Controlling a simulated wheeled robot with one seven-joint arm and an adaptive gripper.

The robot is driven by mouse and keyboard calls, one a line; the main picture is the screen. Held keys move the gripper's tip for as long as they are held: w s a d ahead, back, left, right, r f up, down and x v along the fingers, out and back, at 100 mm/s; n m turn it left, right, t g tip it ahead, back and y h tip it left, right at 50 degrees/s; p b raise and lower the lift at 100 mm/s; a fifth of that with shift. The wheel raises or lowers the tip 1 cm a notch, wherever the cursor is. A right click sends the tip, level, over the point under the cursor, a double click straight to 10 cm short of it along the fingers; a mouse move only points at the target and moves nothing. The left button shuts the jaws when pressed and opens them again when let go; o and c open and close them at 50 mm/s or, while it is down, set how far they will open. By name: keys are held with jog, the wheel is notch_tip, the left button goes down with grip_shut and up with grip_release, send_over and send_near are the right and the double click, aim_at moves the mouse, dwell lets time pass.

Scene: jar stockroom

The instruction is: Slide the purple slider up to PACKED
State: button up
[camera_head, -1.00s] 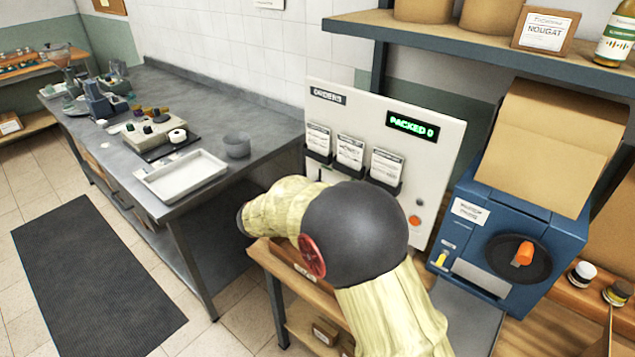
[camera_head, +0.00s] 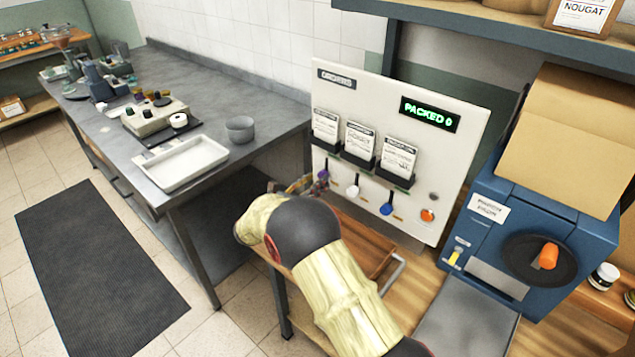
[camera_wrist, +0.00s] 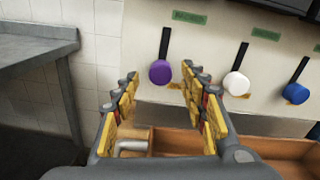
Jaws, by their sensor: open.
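The purple slider (camera_wrist: 160,72) is a round knob at the lower end of a dark vertical slot on the white orders board (camera_head: 455,105). A small green label (camera_wrist: 189,18) sits near the top of its slot. In the head view the purple slider (camera_head: 323,175) is leftmost in the row. My gripper (camera_wrist: 161,85) is open, its yellow-padded fingers on either side of the knob in the wrist view, with nothing held. I cannot tell whether the fingers reach the knob. In the head view my gripper (camera_head: 298,186) is close to the board beside the purple slider.
White (camera_head: 352,191), blue (camera_head: 386,208) and orange (camera_head: 427,215) sliders sit to the right. Card holders (camera_head: 357,158) jut out above them. A wooden tray (camera_head: 365,240) lies below the board. A grey counter (camera_head: 250,150) is left; a blue machine (camera_head: 500,230) is right.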

jog(key=shift+x, duration=0.9)
jog(key=shift+c, duration=1.3)
jog(key=c, duration=0.8)
grip_shut()
